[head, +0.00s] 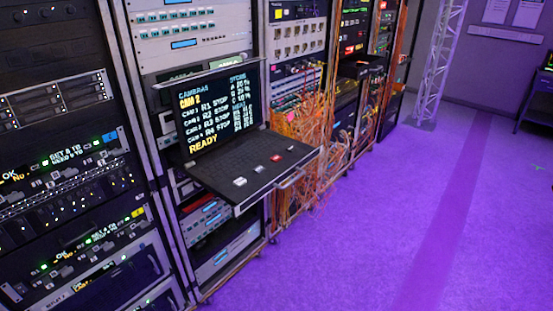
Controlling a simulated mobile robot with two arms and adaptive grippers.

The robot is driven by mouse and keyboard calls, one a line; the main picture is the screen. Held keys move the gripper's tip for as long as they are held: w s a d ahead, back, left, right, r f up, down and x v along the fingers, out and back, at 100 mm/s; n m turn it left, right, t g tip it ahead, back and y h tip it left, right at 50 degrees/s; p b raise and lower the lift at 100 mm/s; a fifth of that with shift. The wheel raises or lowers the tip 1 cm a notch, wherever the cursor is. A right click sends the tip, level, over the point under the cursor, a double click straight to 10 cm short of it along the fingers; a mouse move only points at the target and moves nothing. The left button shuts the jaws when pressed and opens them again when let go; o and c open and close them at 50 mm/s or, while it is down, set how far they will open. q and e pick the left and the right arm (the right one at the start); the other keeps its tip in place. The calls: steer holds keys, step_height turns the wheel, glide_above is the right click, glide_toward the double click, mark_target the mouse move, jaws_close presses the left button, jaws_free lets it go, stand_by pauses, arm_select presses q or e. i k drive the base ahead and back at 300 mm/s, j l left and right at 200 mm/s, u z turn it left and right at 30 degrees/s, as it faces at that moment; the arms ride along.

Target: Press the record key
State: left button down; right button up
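A pull-out console shelf (225,170) juts from the middle rack, with a raised screen (222,152) at its back. The screen lists cameras with lines that seem to read STOP, and READY in yellow at the bottom. A red key (276,158) sits on the shelf's right part. A pale key (240,182) sits nearer the front left, and a small dark reddish key (290,148) lies at the right. Key labels are too small to read. Neither of my grippers is in view.
Equipment racks line the left, with a server rack (70,190) closest. Orange cables (305,125) hang in a tangle just right of the shelf. A truss upright (438,65) stands farther back. The purple-lit floor (390,220) at the right is clear. A dark table (537,97) stands far right.

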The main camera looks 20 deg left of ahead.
mark_target(275, 158)
steer(key=i+l+u, duration=0.45)
steer(key=l+u, duration=0.2)
steer(key=l, duration=0.2)
steer(key=i+l+u, duration=0.25)
steer(key=l+u, duration=0.2)
steer(key=l, duration=0.25)
